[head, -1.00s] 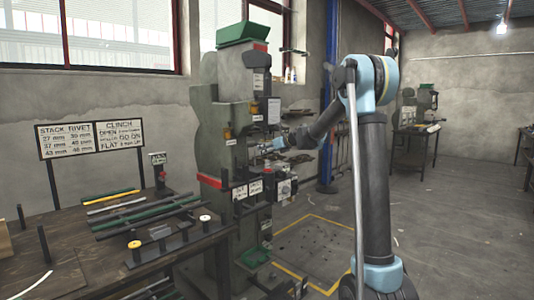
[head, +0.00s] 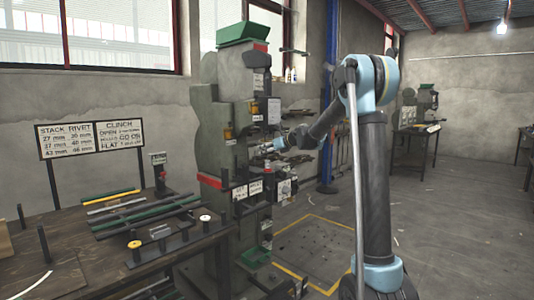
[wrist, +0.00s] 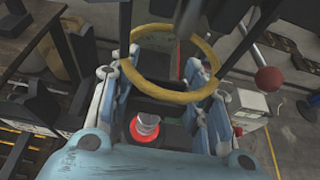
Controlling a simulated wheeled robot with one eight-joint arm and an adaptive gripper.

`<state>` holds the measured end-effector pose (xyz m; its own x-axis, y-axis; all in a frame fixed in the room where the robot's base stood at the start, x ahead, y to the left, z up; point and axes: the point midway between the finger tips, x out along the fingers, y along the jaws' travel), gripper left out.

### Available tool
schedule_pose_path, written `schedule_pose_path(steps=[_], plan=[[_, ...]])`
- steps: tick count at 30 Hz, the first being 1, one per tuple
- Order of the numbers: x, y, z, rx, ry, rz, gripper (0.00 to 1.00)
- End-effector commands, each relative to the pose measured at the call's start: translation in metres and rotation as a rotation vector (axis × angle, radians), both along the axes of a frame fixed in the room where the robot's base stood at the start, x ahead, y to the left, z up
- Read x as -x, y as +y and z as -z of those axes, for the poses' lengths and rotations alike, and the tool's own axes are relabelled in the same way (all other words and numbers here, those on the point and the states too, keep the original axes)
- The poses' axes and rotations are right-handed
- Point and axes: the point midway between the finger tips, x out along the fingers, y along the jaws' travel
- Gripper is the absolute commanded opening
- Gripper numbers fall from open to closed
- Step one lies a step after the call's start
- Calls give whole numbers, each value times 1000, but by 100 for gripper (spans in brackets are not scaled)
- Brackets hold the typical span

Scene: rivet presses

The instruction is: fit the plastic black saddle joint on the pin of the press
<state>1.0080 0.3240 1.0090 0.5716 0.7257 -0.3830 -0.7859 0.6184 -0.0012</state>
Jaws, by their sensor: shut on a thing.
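The grey-green press (head: 215,120) stands in the middle of the head view. My gripper (head: 277,146) is at its right side, in front of the gap between the upper head and the lower worktable. In the wrist view my gripper (wrist: 162,75) has its two pale-blue fingers closed in on a dark piece (wrist: 163,92) between them, apparently the black saddle joint, mostly hidden. A silver pin (wrist: 148,122) with a red collar (wrist: 146,134) shows below, between the fingers. Whether the joint touches the pin cannot be told.
A yellow ring (wrist: 132,72) surrounds the fingertip area in the wrist view. A red ball knob (wrist: 270,79) on a lever is at right. A workbench (head: 75,272) with bars and rollers stands left of the press. The floor (head: 430,240) at right is clear.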

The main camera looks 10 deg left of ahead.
Motion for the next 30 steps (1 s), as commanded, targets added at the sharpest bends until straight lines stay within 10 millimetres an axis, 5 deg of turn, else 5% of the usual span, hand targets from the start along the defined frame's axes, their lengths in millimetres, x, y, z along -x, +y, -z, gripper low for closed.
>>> schedule_pose_path(steps=[30], plan=[[0,0,20,0,0,0,25]])
